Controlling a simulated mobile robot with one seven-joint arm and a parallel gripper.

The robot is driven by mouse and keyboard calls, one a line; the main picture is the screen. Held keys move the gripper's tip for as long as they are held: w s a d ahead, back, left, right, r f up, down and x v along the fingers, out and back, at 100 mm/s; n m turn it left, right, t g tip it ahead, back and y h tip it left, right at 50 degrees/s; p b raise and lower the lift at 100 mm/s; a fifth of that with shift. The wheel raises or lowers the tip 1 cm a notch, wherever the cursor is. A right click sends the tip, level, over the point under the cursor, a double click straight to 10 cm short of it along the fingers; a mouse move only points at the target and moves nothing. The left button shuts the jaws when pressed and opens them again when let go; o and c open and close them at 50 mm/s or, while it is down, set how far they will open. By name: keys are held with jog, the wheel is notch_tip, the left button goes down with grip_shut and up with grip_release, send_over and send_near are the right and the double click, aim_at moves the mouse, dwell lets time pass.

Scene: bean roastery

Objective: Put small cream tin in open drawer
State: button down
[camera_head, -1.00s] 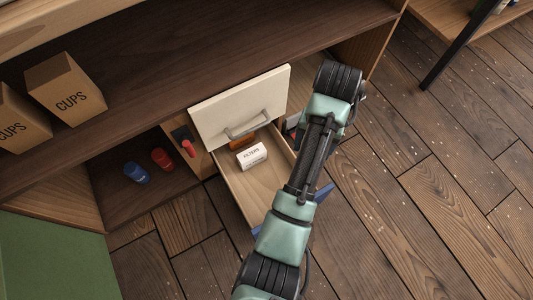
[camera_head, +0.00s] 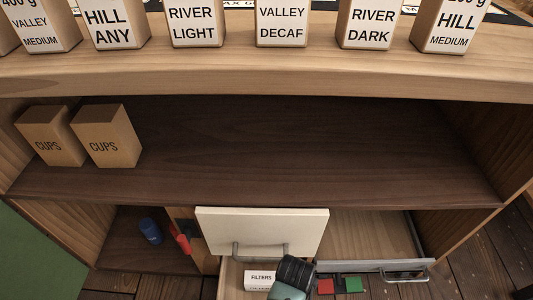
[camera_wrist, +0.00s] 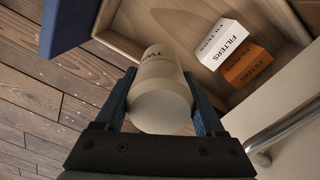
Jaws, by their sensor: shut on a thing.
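The small cream tin (camera_wrist: 161,108), with dark lettering on its side, is held between the two blue fingers of my gripper (camera_wrist: 162,82) in the wrist view. The open drawer (camera_wrist: 193,76) lies beyond the tin, its wooden wall and floor showing. I cannot tell the tin's height over it. In the head view the open drawer (camera_head: 233,284) is cut off by the bottom edge, below a cream panel with a handle (camera_head: 262,232). My gripper and the tin do not show there; only part of my arm does.
A white filters box (camera_wrist: 222,43) and an orange filters box (camera_wrist: 248,65) lie in the drawer. The cream panel's handle (camera_wrist: 275,140) is close on the right. Two cups boxes (camera_head: 112,137) stand on the shelf. Blue (camera_head: 151,231) and red (camera_head: 180,239) items sit left of the drawer.

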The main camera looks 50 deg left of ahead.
jog(key=s+a+f+m+b, duration=0.1)
jog(key=s+a+f+b, duration=0.15)
jog(key=s+f, duration=0.45)
jog(key=f+b, duration=0.2)
jog(key=f, duration=0.1)
jog(key=f+b, duration=0.2)
jog(key=f, duration=0.1)
jog(key=f+b, duration=0.2)
jog(key=f, duration=0.1)
jog(key=shift+a+f, duration=0.15)
jog(key=shift+a, duration=0.15)
jog(key=shift+f+b, duration=0.2)
jog(key=shift+b, duration=0.1)
grip_release()
jog(key=shift+r, duration=0.1)
notch_tip(320, 180, up, 12)
jog(key=p, duration=0.8)
